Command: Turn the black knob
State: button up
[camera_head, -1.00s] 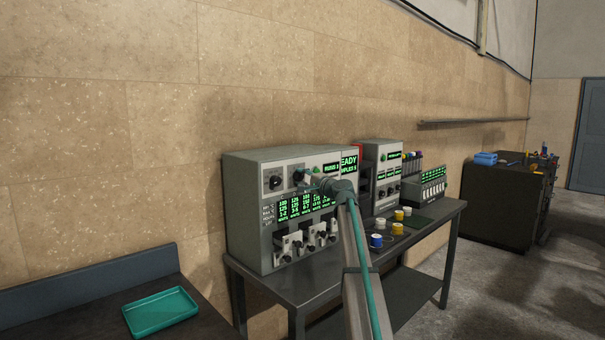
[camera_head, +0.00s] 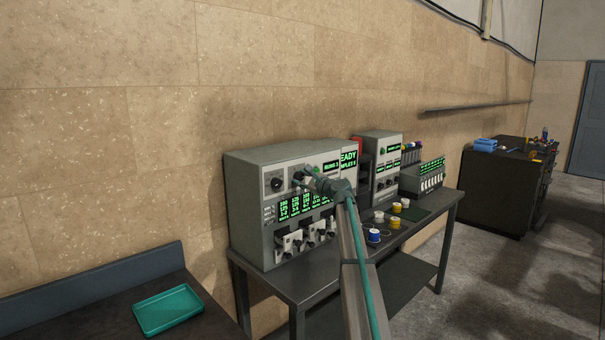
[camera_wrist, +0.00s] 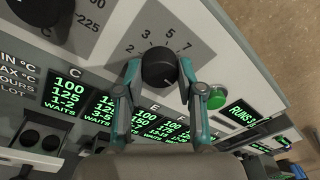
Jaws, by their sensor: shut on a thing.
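The black knob (camera_wrist: 159,68) sits on a grey dial plate with numbers, including 2, 3, 5 and 7, in the wrist view. My gripper (camera_wrist: 159,70) has one teal finger on each side of it and is shut on it. The knob's pale pointer mark is hard to read. In the head view, my gripper (camera_head: 307,181) is at the upper front of the grey machine (camera_head: 245,215) and mostly hides this knob. A second black knob (camera_wrist: 40,10) with a 225 mark is at the upper left of the wrist view.
A green button (camera_wrist: 216,98) is close to the right finger. Green number displays (camera_wrist: 68,91) lie below the knob. A teal tray (camera_head: 167,310) lies at lower left.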

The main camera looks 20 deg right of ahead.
jog(key=shift+m+p, duration=0.4)
jog(key=shift+m, duration=0.1)
jog(key=o, duration=1.1)
jog(key=shift+o, duration=0.2)
jog(key=v, duration=1.2)
